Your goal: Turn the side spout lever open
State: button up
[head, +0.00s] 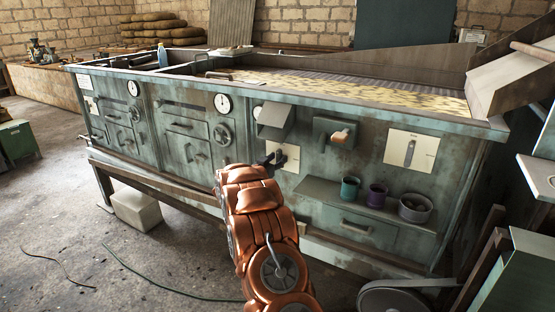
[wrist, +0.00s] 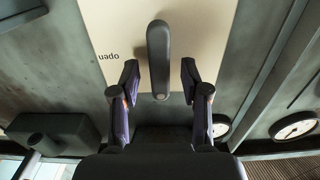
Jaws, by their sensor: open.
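The side spout lever (wrist: 159,50) is a dark grey, rounded bar on a cream plate (wrist: 205,30) in the wrist view. The plate bears the word "open", seen upside down, beside the lever. My gripper (wrist: 160,82) is open, with one finger on each side of the lever's near end and a visible gap on both sides. In the head view my gripper (head: 270,160) is at the cream plate (head: 292,158) on the bench front; my gripper hides most of the lever there.
A metal hood (head: 275,122) juts out above the plate. A shelf below holds a teal cup (head: 349,188), a purple cup (head: 377,195) and a round pot (head: 415,208).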

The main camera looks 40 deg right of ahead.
jog(key=shift+d, duration=0.25)
jog(key=shift+c, duration=0.2)
grip_shut()
